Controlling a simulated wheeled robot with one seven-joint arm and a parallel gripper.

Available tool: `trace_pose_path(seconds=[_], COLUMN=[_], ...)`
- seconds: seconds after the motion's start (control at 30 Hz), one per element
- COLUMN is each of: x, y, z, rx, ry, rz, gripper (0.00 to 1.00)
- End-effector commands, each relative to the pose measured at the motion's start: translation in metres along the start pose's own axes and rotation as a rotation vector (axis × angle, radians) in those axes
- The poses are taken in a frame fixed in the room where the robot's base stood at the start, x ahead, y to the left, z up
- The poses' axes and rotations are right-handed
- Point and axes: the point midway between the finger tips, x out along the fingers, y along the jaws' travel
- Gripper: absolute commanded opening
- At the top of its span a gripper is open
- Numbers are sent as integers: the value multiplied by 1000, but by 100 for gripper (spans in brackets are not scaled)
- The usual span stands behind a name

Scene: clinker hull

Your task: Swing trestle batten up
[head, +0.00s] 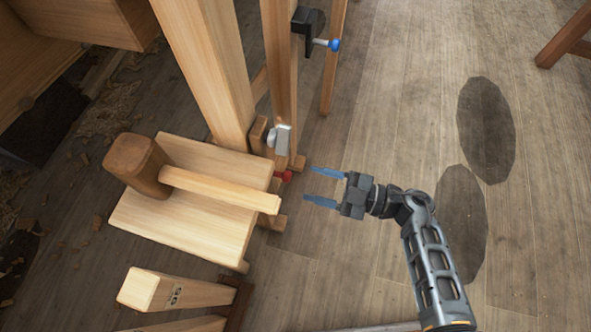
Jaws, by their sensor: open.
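My gripper (310,186) is open and empty, its two blue fingers pointing left. It is a short way right of a small red-ended part (284,176) at the foot of the wooden uprights, apart from it in the picture. A grey metal piece (281,140) sits just above that part. Tall pale wooden uprights (210,75) rise behind the stool. I cannot tell for sure which wooden piece is the trestle batten.
A wooden mallet (140,163) lies on a square wooden stool top (190,232), its handle reaching toward my gripper. A black clamp (308,30) with a blue-tipped screw is on an upright. Wood shavings litter the left floor.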

Motion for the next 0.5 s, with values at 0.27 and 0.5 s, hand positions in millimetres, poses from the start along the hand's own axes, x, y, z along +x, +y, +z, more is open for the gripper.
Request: trace_pose_path(seconds=[0.27, 0.5], x=[38, 68], y=[-1, -1], z=[1, 1], rx=[-1, -1], ry=[2, 1], rz=[-4, 0], gripper=[55, 55])
